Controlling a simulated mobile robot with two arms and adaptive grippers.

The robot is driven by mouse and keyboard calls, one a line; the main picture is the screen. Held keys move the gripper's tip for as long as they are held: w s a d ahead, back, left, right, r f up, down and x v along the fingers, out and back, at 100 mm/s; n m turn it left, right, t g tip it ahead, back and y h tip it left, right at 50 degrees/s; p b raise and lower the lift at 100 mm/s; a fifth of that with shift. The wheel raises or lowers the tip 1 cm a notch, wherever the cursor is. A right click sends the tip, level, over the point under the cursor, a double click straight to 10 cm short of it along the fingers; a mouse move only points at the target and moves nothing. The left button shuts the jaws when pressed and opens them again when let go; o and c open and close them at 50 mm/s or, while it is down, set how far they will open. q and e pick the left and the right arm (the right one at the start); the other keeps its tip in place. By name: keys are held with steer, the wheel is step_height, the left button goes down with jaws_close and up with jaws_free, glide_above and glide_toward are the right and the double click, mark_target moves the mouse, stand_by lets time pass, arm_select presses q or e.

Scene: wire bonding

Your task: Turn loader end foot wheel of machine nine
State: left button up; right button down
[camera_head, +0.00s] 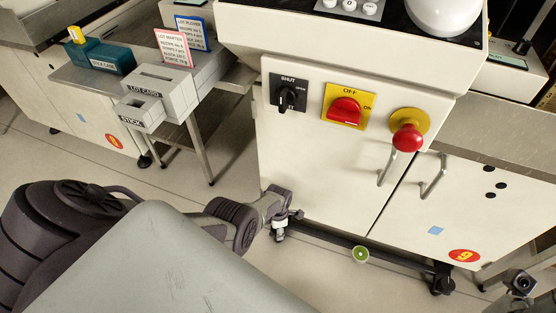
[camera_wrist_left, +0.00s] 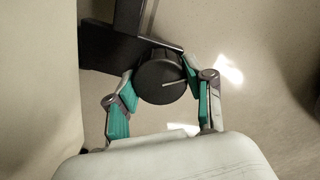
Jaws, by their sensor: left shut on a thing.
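Machine nine (camera_head: 320,170) is the cream cabinet with a red round 9 label (camera_head: 464,256) at its lower right. Its loader end foot wheel (camera_wrist_left: 155,82) is a black round knob under a dark frame bar, with a thin pale line on its face. In the wrist view, the teal-padded fingers of my left gripper (camera_wrist_left: 160,80) sit on either side of the wheel, shut on it. In the head view, my left gripper (camera_head: 280,226) is at the cabinet's lower left corner and largely hides the wheel. My right gripper does not show clearly.
Another black foot (camera_head: 442,285) stands at the machine's right end. A steel side table (camera_head: 203,150) with card boxes stands left. A red emergency knob (camera_head: 407,137) sticks out of the front. Floor between is clear.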

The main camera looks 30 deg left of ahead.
arm_select(q)
steer(key=shift+n, duration=1.2)
steer(key=shift+s+a+n, duration=0.1)
steer(key=shift+n, duration=0.2)
steer(key=o, duration=1.2)
steer(key=shift+c, duration=0.2)
steer(key=shift+r, duration=0.75)
step_height(320, 180, up, 10)
steer(key=shift+r, duration=0.25)
